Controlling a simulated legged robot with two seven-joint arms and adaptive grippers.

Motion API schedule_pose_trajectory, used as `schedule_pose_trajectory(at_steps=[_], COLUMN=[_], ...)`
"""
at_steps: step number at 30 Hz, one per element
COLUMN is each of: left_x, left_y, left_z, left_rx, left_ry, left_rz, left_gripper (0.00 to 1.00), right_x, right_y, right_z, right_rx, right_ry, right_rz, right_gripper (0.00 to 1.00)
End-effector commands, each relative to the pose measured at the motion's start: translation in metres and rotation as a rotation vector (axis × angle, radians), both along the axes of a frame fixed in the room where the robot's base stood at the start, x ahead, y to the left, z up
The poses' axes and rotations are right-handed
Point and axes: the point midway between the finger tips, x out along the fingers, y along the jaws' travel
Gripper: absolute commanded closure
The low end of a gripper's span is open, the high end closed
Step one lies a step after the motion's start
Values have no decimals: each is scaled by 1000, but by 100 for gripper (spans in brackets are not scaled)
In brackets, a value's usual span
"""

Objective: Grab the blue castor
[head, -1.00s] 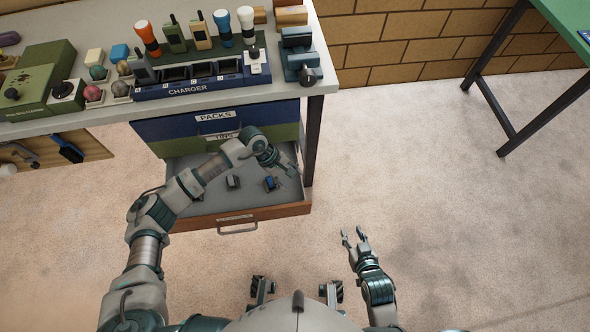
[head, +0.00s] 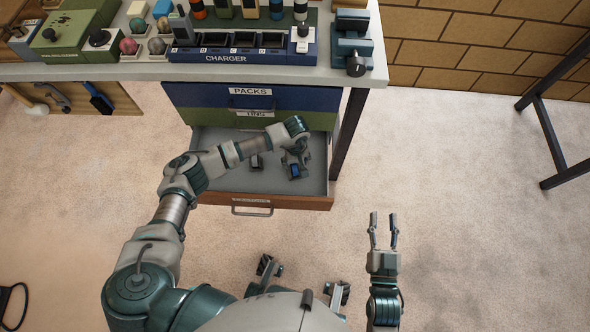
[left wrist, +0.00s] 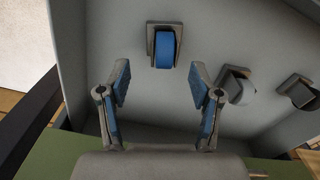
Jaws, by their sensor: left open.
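The blue castor (head: 295,172) lies in the open bottom drawer (head: 318,178), near the drawer's right side. The left wrist view shows its blue wheel (left wrist: 165,52) and grey mounting plate, just beyond and between my spread fingertips. My left gripper (head: 295,160) is over the drawer, pointing down; its fingers (left wrist: 160,80) are open with nothing between them. The gripper partly hides the castor in the head view. My right gripper (head: 383,230) is open and empty over the floor, right of the drawer.
A white-wheeled castor (left wrist: 238,90) and a darker castor (left wrist: 302,92) lie beside the blue one in the drawer. The drawer walls stand close around my left gripper. The workbench (head: 140,72) with a charger (head: 240,57) is above.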

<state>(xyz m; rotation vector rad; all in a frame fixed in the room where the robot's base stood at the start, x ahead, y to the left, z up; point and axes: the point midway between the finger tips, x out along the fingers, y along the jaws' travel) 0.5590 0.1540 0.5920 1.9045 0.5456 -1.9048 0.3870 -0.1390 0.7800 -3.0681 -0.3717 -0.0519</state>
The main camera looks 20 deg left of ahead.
Motion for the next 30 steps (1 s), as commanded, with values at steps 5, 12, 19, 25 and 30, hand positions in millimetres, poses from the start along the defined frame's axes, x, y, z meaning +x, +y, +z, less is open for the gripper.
schedule_pose_trajectory(at_steps=[5, 12, 19, 25, 30], left_x=[-3, -1, -1, -1, -1], left_y=[6, 7, 7, 7, 7], left_z=[-31, -51, -50, -50, -50], left_rx=[0, 0, 0, -1, -1], left_ry=[8, 2, 0, 1, 1], left_rz=[1, 0, 0, 0, 0], left_gripper=[35, 35, 43, 93, 100], right_x=[0, -4, -5, -2, -2], right_y=[2, 3, 3, 3, 3], right_z=[13, 33, 35, 32, 32], right_rx=[38, 76, 78, 77, 77], right_ry=[-119, -245, -250, -243, -242], right_rz=[1, 1, 1, 1, 1], right_gripper=[60, 60, 60, 60, 60])
